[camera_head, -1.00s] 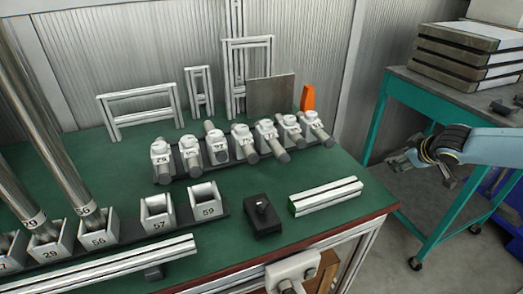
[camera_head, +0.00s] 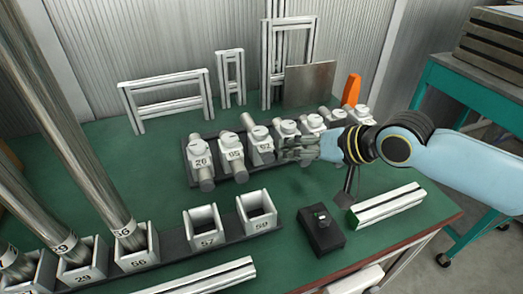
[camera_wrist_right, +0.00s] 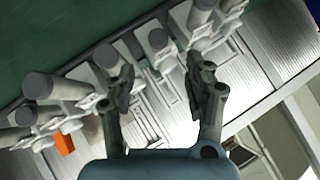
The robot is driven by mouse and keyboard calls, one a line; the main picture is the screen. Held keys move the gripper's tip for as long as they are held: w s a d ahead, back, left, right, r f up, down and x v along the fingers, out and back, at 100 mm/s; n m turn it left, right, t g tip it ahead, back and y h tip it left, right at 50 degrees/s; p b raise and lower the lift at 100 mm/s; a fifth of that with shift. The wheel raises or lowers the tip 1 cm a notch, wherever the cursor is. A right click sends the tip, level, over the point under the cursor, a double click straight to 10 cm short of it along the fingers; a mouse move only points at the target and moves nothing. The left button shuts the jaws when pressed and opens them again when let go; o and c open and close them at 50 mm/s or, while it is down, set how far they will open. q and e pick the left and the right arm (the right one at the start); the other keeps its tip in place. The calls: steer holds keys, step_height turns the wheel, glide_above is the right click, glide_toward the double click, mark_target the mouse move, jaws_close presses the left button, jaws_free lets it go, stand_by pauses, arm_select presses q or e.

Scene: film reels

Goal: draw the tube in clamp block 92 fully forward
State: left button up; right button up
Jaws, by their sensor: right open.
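A row of white clamp blocks with grey tubes stands on a dark rail in the head view. The left three blocks show labels: the first (camera_head: 200,160) looks like 26, the second (camera_head: 231,153) like 95 or 65, the third (camera_head: 261,141) like 62. I cannot read a clear 92; labels farther right are hidden or too small. Grey tube ends (camera_head: 207,183) stick out at the front of the left blocks. My right gripper (camera_head: 288,150) is open and empty, close to the middle of the row. In the wrist view its fingers (camera_wrist_right: 162,75) are spread, with tube ends (camera_wrist_right: 158,40) beyond them. My left gripper is not in view.
Square holders 57 (camera_head: 205,229) and 59 (camera_head: 257,212) stand in front, empty. Tall steel tubes stand in holders at left. A black block (camera_head: 320,232) and a metal profile (camera_head: 388,205) lie at front right. Frames (camera_head: 168,98) and an orange piece (camera_head: 351,90) stand behind.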

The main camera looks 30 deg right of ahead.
mark_target(271, 157)
steer(key=b+x, duration=0.1)
steer(key=x, duration=0.4)
steer(key=shift+s, duration=0.15)
steer(key=b+x, duration=0.1)
steer(key=x, duration=0.3)
steer(key=shift+d+f, duration=0.1)
steer(key=shift+w+f, duration=0.25)
steer(key=shift+w, duration=0.25)
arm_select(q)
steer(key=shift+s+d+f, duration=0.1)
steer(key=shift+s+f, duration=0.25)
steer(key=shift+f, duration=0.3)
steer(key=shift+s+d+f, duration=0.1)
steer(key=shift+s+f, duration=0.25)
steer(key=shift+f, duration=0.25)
arm_select(e)
steer(key=c, duration=0.4)
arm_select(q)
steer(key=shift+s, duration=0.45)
arm_select(e)
jaws_close()
steer(key=shift+s, duration=0.1)
